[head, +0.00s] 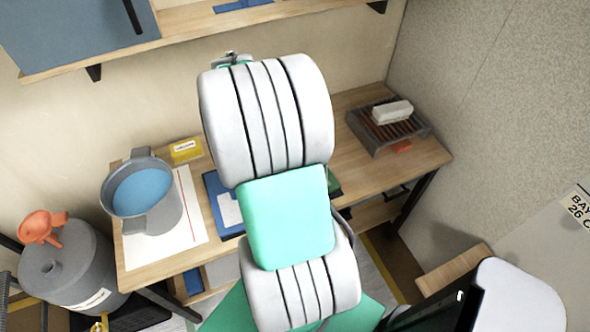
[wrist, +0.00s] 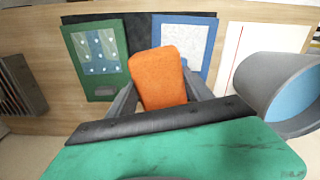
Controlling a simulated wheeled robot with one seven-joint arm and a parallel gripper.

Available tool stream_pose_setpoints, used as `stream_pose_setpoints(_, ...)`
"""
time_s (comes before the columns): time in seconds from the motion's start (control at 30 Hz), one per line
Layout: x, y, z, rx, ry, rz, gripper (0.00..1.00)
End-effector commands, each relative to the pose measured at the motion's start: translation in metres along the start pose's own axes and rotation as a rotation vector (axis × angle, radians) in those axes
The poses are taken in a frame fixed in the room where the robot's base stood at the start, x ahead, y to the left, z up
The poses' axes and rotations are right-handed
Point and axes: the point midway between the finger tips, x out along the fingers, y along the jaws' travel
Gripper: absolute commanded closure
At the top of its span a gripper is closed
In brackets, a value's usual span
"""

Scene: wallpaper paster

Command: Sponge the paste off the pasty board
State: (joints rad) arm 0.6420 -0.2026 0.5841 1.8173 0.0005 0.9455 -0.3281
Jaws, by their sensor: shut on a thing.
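In the wrist view my gripper (wrist: 162,84) is shut on an orange sponge (wrist: 159,70), one finger on each side. The sponge is held over or near the table between two boards; I cannot tell whether it touches anything. The green-framed board (wrist: 116,88) lies to the left, its blue-grey panel marked with several pale spots. The blue-framed board (wrist: 212,40), with a pale speckled panel, lies to the right. In the head view the blue-framed board (head: 212,190) shows partly beside my arm; the green board is mostly hidden, and so are the gripper and sponge.
A grey bucket of blue liquid (head: 168,214) stands on the left of the wooden table (head: 390,168), on a white sheet (head: 192,208), near a yellow box (head: 186,150). A slatted rack (head: 372,140) bearing a white block (head: 392,112) stands at the right. A shelf (head: 190,25) hangs above.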

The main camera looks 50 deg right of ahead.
Motion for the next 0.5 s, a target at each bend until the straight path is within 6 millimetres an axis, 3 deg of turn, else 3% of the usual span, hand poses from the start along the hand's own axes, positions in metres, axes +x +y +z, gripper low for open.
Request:
stream_pose_setpoints(0.03, 0.018, 0.028, 0.013, 0.047, -0.003, -0.002, 0.83)
stream_pose_setpoints(0.1, 0.035, 0.060, 0.030, 0.093, -0.003, -0.002, 0.83)
stream_pose_setpoints(0.2, 0.052, 0.090, 0.050, 0.137, -0.002, -0.002, 0.83)
stream_pose_setpoints(0.3, 0.060, 0.106, 0.062, 0.160, 0.000, 0.000, 0.83)
stream_pose_setpoints(0.5, 0.062, 0.110, 0.066, 0.165, 0.000, 0.000, 0.83)
